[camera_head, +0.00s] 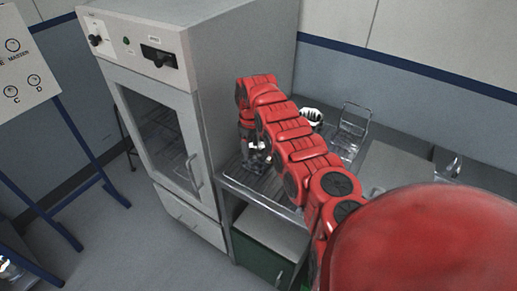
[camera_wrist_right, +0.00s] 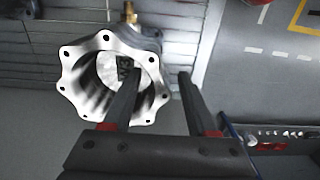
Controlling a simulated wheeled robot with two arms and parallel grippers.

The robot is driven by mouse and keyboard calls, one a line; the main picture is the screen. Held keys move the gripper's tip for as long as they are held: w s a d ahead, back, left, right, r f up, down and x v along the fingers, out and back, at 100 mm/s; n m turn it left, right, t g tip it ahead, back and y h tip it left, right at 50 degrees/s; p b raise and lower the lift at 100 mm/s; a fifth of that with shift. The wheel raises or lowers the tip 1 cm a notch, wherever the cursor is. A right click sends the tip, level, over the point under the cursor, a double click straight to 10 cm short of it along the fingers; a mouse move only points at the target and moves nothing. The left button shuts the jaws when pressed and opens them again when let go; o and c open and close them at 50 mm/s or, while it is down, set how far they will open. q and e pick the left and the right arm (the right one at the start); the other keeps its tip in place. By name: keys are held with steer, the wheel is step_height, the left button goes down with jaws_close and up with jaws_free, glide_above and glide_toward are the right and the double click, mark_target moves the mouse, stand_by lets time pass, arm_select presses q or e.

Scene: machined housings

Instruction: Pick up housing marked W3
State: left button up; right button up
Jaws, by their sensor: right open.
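A pale metal housing (camera_wrist_right: 88,92) with a scalloped, holed flange and a wide round bore faces the right wrist camera. My right gripper (camera_wrist_right: 159,75) is open. In that view its left finger overlaps the bore and its right finger lies just outside the flange's right edge; I cannot tell whether they touch it. In the head view my right gripper (camera_head: 257,152) is low over the bench beside the oven, partly hidden by my red arm, with small metal parts under it. My left gripper is out of view.
A grey oven (camera_head: 150,120) with a closed glass door stands left of my right arm. A white round part (camera_head: 311,116) and a wire rack (camera_head: 352,127) stand further back on the bench. A brass fitting (camera_wrist_right: 129,13) shows behind the housing.

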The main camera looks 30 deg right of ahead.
steer(key=shift+w+f, duration=0.1)
jaws_close()
stand_by(1.3)
